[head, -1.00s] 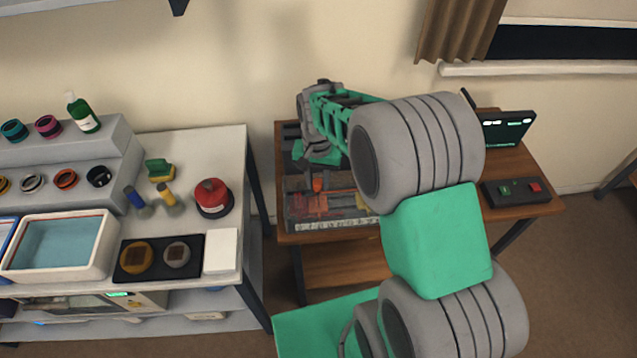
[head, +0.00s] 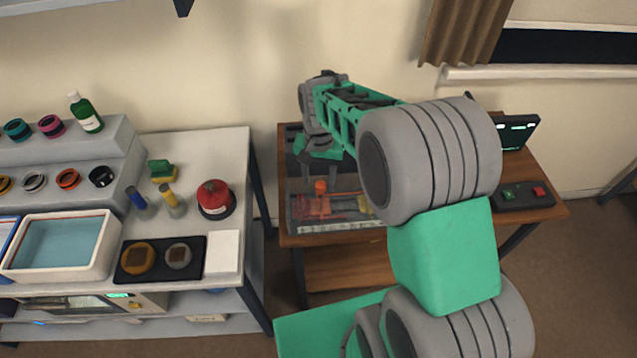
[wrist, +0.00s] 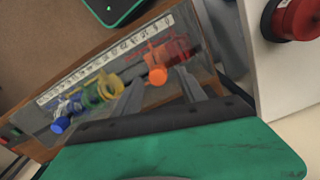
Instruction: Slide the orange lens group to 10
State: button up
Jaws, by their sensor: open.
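The orange lens group (wrist: 157,72) shows in the wrist view with a round orange knob on top, between my two finger tips or just beyond them. In the head view the orange lens group (head: 320,200) sits on the rail bench at the left of the wooden table. A printed scale (wrist: 105,55) runs along the bench; its numbers are too small to read. My gripper (wrist: 160,92) is open, with its fingers pointing toward the orange group. I cannot tell whether they touch it. In the head view my arm hides part of the bench.
A yellow-green group (wrist: 100,92) and a blue one (wrist: 62,123) stand on the same bench. A reddish transparent piece (wrist: 180,50) is beside the orange group. A button box (head: 523,195) and a screen (head: 517,130) are at the table's right. A red-topped container (head: 214,198) stands on the left bench.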

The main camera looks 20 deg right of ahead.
notch_tip(320, 180, up, 5)
jog(key=shift+r+b, duration=0.1)
jog(key=shift+b, duration=0.25)
